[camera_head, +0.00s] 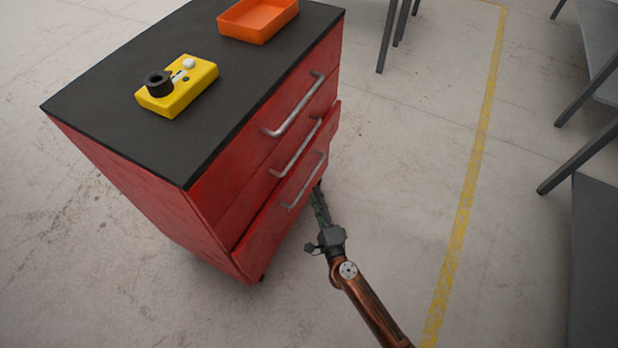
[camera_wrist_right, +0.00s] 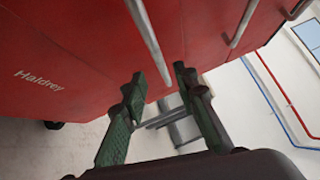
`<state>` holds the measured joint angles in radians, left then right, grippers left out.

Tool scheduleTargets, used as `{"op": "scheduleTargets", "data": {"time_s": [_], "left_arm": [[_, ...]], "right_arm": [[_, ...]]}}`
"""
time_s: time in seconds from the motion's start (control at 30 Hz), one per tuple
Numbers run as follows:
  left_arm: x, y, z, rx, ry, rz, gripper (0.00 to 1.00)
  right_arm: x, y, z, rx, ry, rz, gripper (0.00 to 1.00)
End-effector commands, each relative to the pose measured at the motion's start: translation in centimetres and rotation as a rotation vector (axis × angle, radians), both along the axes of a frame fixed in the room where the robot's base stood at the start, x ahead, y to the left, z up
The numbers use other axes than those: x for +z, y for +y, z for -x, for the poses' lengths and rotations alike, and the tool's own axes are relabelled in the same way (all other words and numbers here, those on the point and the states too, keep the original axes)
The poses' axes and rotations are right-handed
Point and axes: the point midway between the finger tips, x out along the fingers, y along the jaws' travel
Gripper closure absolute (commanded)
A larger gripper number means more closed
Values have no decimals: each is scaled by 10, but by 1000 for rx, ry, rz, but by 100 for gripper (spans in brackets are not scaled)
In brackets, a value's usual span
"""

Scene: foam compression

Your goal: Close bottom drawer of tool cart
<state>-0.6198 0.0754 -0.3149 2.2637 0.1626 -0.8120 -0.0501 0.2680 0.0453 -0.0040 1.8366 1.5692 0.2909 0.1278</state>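The red tool cart (camera_head: 150,190) has a black top and stacked drawers with grey bar handles. Its bottom drawer (camera_head: 268,228) stands out a little from the fronts above it, so it is slightly open; its handle (camera_head: 304,180) is in view. My left gripper is not in view.
On the cart top are a yellow box (camera_head: 180,92) with a black ring and an orange tray (camera_head: 258,18). Grey tables or shelving (camera_head: 597,230) stand at the right. The floor with a yellow line (camera_head: 470,190) is clear between.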

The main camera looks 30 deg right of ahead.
Motion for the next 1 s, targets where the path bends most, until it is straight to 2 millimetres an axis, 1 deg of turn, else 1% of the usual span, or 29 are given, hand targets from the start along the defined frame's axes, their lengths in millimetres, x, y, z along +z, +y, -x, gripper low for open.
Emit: {"op": "scheduleTargets", "data": {"time_s": [0.3,0.43,0.6,0.83,0.87,1.0], "left_arm": [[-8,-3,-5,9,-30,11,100],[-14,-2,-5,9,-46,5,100],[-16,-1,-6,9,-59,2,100],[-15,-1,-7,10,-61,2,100],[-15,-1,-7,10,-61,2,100],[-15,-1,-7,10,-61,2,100]], "right_arm": [[7,-9,-47,3,-2,3,73],[8,-13,-62,2,-2,4,73],[10,-14,-70,1,-1,3,73],[11,-14,-71,3,-1,3,73],[11,-14,-71,3,-1,3,74],[11,-14,-71,3,-1,3,83]]}}
